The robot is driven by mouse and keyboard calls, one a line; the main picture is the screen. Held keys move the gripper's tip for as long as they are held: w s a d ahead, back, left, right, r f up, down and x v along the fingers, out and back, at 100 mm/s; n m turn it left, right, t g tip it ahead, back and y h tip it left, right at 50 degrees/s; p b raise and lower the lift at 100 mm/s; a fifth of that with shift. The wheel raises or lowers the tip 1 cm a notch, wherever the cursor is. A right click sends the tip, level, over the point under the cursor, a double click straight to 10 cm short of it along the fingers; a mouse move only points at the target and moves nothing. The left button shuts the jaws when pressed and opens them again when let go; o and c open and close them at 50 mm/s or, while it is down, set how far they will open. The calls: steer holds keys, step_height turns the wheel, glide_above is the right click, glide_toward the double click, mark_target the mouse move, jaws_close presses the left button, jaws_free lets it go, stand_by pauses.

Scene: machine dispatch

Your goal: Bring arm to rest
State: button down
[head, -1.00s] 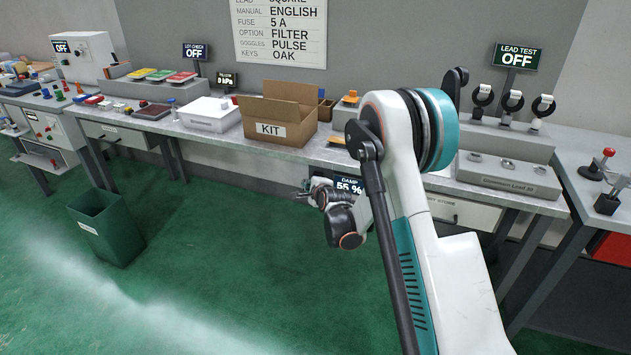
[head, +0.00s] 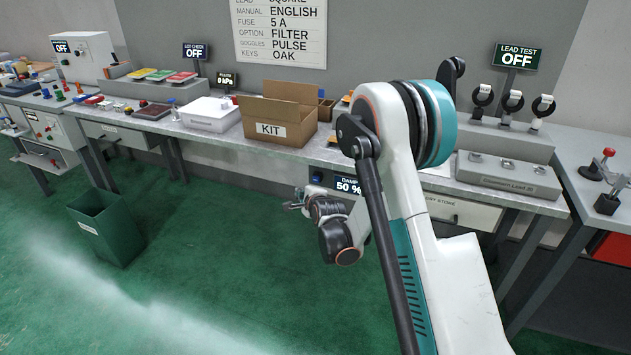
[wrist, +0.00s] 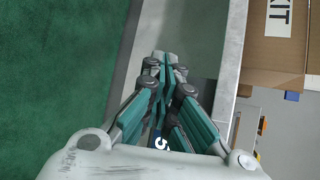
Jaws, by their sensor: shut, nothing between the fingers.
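My arm rises at the right of the head view and bends down at its elbow. My gripper (head: 292,206) hangs in front of the bench, below the level of its top and left of the damp display. In the wrist view my gripper (wrist: 166,62) has its fingers together, with nothing between them. The fingertips appear clear of the bench front.
An open KIT box (head: 262,132) stands on the bench (head: 240,147) behind my gripper. The damp display (head: 347,186), partly covered by my arm, reads 50 %. A green bin (head: 105,228) stands on the floor at left. The green floor in front is clear.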

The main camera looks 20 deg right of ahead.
stand_by(0.4)
steer(key=s+r+n+g, duration=0.3)
steer(key=s+r+n, duration=0.7)
steer(key=s+r, duration=0.8)
steer(key=s+d+r+n+g+h, duration=0.1)
steer(key=s+n+g, duration=0.2)
steer(key=s+n, duration=0.8)
steer(key=s, duration=1.6)
steer(key=shift+s+d+r, duration=0.3)
steer(key=shift+s+r, duration=0.05)
steer(key=shift+r, duration=0.05)
stand_by(2.7)
